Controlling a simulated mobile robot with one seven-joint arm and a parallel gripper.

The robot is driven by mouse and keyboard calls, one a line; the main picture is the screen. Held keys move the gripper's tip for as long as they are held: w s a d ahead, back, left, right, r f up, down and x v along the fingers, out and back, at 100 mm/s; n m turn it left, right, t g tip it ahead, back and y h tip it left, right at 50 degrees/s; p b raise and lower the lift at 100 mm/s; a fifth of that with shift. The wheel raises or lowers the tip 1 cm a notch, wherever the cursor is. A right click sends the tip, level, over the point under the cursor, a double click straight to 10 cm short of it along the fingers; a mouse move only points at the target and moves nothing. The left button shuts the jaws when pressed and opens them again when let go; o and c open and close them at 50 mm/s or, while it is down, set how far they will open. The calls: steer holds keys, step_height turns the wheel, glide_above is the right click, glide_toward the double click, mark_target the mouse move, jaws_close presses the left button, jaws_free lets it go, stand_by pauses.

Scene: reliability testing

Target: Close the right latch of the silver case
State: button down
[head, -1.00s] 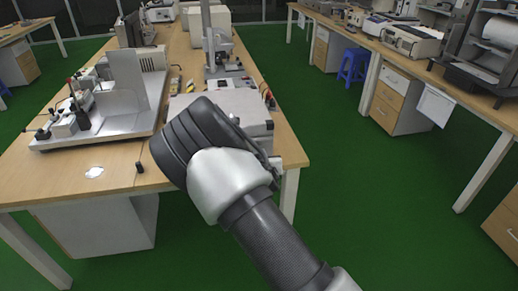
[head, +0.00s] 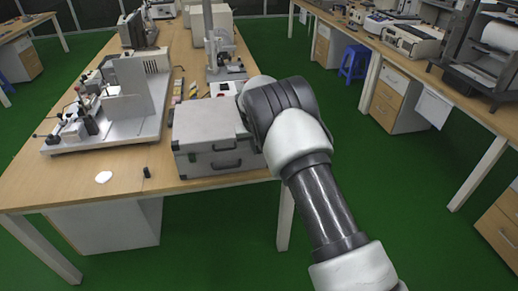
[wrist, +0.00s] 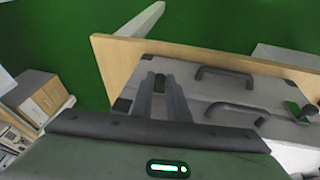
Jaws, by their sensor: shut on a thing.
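The silver case (head: 215,125) stands shut near the table's front edge, with two dark handles on its front. In the wrist view the case (wrist: 205,90) fills the middle right. My gripper (wrist: 160,82) is at one end of the case's front, the right end as the head view shows it. Its fingers are close together on a small part there, the right latch, which they mostly hide. The left latch (wrist: 300,112) stands out at the far end of the front. In the head view my arm hides the gripper and the case's right end.
The wooden table (head: 110,185) has its front edge close by the case. A metal apparatus (head: 115,125) stands to the left, and a stand with a column (head: 209,45) is behind. A small black object (head: 147,172) lies left of the case. The green floor to the right is free.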

steer(key=shift+w+r+g, duration=0.15)
steer(key=shift+w+g, duration=0.15)
steer(key=shift+g, duration=0.6)
steer(key=shift+h, duration=0.3)
steer(key=c, duration=1.7)
jaws_free()
steer(key=v, duration=1.7)
steer(key=shift+r+p, duration=0.2)
steer(key=shift+p, duration=0.1)
